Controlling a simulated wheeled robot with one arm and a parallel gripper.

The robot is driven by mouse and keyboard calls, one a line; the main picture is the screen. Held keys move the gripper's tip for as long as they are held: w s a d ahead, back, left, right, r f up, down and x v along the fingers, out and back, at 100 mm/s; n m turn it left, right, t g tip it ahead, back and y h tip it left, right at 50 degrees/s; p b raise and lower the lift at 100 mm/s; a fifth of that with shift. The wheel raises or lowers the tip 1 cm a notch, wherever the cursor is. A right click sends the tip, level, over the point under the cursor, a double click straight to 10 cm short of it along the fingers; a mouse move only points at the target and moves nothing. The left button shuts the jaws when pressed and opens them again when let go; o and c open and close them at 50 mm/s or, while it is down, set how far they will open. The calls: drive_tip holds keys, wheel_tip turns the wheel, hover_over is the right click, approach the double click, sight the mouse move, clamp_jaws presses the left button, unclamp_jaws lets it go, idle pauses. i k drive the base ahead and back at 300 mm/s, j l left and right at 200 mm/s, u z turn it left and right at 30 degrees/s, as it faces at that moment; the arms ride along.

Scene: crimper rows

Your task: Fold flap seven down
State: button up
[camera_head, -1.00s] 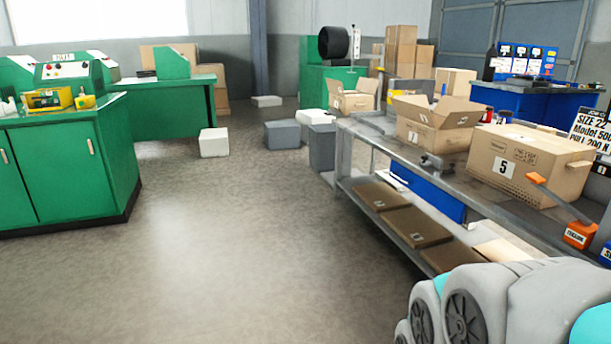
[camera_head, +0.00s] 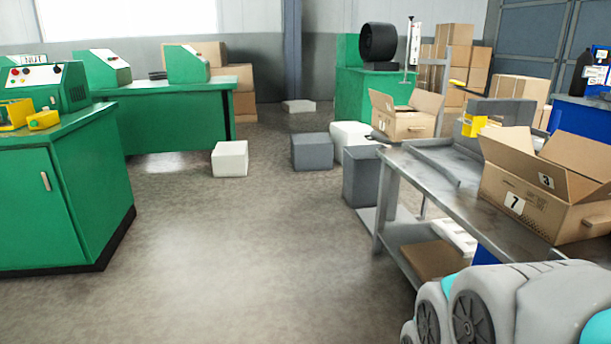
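An open cardboard box (camera_head: 560,215) stands on the grey metal bench at the right. The box is cut by the right picture edge. My arm (camera_head: 510,305) shows at the lower right, short of the bench. My gripper is not in view.
The grey bench (camera_head: 446,195) runs along the right, with a lower shelf. Another open box (camera_head: 404,119) stands beyond it. Grey blocks (camera_head: 312,151) and a white block (camera_head: 230,158) sit on the floor. A green cabinet (camera_head: 75,190) stands left. The middle floor is clear.

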sight(383, 102)
drive_tip(key=i+l, duration=0.15)
drive_tip(key=i, duration=0.25)
drive_tip(key=i+l, duration=0.2)
drive_tip(key=i, duration=0.2)
drive_tip(key=i+l, duration=0.15)
drive_tip(key=i, duration=0.3)
